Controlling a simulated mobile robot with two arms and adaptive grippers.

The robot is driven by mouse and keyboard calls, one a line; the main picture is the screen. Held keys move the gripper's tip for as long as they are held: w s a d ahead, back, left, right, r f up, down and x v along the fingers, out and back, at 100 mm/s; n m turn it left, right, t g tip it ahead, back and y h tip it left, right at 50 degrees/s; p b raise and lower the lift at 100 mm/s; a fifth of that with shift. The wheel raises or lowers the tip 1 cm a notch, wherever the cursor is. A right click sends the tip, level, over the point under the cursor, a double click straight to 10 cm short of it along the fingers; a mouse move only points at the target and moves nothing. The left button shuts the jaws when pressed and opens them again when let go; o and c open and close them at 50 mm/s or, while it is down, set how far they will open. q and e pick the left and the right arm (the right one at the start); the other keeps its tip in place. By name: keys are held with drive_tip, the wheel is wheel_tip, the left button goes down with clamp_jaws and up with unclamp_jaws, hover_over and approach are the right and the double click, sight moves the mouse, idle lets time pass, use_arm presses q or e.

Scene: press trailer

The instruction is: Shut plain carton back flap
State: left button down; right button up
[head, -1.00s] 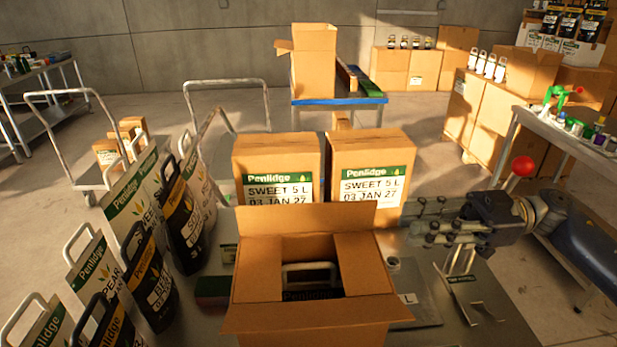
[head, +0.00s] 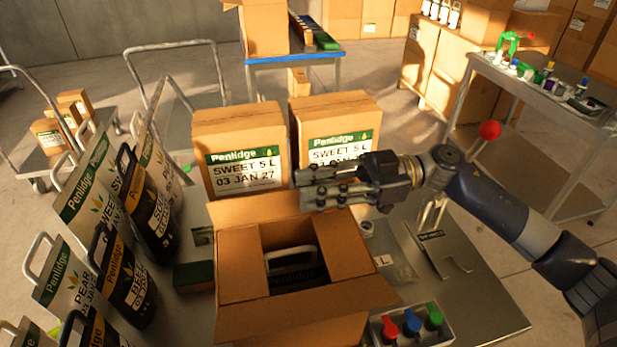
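The plain carton (head: 345,330) stands open on the metal table in the head view. Its back flap (head: 255,215) stands up at the far side, and its front flap (head: 310,312) hangs outward towards me. The left side flap (head: 240,262) and right side flap (head: 338,246) are folded inward, with a gap between them. A dark bag with a pale handle (head: 292,255) shows inside. My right gripper (head: 302,188) is at the back flap's upper right corner, fingers pointing left. Its opening and any contact with the flap are unclear. My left gripper is out of view.
Two labelled Penlidge cartons (head: 240,150) (head: 335,120) stand close behind. Several bags (head: 125,270) crowd the left side. A flat plate (head: 445,255) lies right of the carton.

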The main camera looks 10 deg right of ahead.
drive_tip(key=shift+a, duration=0.5)
drive_tip(key=c, duration=0.4)
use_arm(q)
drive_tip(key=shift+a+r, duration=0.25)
use_arm(e)
clamp_jaws()
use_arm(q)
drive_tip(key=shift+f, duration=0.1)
